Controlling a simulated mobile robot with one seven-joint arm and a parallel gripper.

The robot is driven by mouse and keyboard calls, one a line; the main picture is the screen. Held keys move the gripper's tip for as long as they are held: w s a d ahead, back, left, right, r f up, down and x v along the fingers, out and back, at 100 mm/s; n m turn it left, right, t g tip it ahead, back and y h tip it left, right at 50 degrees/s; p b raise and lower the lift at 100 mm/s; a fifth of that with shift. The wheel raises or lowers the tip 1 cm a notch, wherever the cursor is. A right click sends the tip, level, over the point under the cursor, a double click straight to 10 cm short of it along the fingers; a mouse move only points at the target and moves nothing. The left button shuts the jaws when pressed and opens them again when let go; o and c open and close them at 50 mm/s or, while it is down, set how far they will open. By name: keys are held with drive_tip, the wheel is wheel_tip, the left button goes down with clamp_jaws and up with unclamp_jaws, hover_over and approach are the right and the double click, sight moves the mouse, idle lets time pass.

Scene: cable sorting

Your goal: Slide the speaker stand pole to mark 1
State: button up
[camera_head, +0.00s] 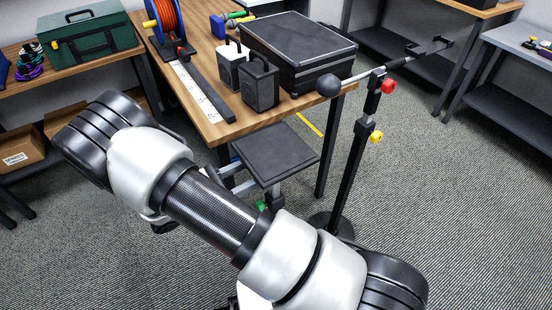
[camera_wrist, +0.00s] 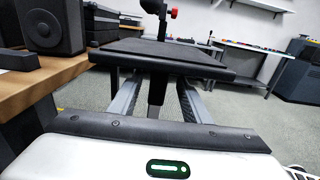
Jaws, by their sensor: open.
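The speaker stand has a flat dark square plate (camera_head: 275,152), beside the wooden table's front edge in the head view. A green knob (camera_head: 262,206) shows low under it. In the wrist view the plate (camera_wrist: 160,55) spans the upper middle, and the pole (camera_wrist: 157,92) drops from its underside. My gripper (camera_wrist: 158,84) is open below the plate. Its two grey fingers with dark ribbed pads lie on either side of the pole, with gaps visible. The marks on the pole are not readable, and my arm hides part of the stand in the head view.
The wooden table (camera_head: 225,130) holds two small speakers (camera_head: 261,84), a black case (camera_head: 297,48) and a cable reel (camera_head: 166,20). Right of the plate stands a microphone stand (camera_head: 352,165) with red and yellow knobs; its boom reaches right. Carpet is open farther right.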

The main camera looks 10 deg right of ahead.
drive_tip(key=v, duration=0.8)
